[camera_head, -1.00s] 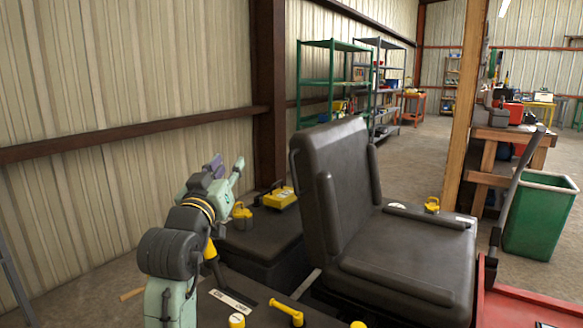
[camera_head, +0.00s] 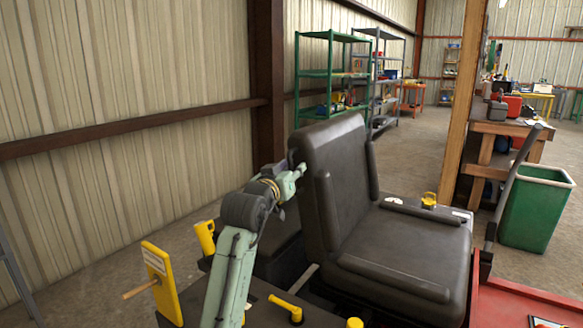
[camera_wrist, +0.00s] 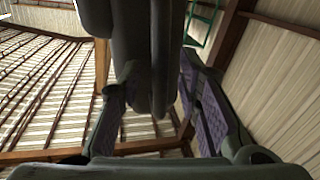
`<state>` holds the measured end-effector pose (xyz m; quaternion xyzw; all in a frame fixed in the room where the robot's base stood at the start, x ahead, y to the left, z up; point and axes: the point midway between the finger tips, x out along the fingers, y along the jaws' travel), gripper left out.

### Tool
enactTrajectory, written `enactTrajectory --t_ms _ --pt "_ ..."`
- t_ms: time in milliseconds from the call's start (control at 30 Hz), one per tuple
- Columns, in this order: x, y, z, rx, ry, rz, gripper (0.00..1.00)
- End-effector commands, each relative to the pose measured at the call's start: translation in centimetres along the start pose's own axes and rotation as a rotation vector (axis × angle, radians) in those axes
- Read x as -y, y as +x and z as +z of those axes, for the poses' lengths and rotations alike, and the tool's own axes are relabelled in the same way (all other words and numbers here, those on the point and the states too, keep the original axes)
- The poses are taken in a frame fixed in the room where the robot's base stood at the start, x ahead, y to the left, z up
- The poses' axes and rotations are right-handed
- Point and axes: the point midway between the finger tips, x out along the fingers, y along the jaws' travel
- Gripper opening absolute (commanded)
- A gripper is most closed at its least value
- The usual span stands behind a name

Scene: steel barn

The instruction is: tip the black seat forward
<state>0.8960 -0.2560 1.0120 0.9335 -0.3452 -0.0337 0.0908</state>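The black seat (camera_head: 410,240) is in the middle right of the head view, with its cushion level and its backrest (camera_head: 338,165) upright. My gripper (camera_head: 296,178) is at the backrest's left side edge, below its top corner. In the wrist view, the fingers of my gripper (camera_wrist: 158,110) with purple pads are spread apart. The dark backrest (camera_wrist: 150,50) shows between them, close to the left finger, with a gap on the right. I cannot tell whether a finger touches it. My arm hides part of the dark base behind the seat.
A yellow panel (camera_head: 162,283) stands at the lower left, and a yellow handle (camera_head: 286,306) is at the front. A dark lever (camera_head: 510,185) and a green bin (camera_head: 536,213) are on the right. A steel wall (camera_head: 120,75) runs along the left.

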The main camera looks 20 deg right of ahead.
Motion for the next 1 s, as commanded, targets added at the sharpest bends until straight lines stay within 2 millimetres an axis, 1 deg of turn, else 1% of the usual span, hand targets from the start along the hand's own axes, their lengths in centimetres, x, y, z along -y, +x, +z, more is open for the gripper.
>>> enactTrajectory --t_ms 100,300,767,1000 --pt "0.04 0.31 0.03 0.001 0.000 -0.001 0.31" --pt "0.03 0.30 0.03 0.000 0.000 -0.001 0.31" --pt "0.03 0.27 0.02 0.000 0.000 -0.001 0.01" --pt "0.04 0.26 0.02 0.000 0.000 -0.001 0.00"
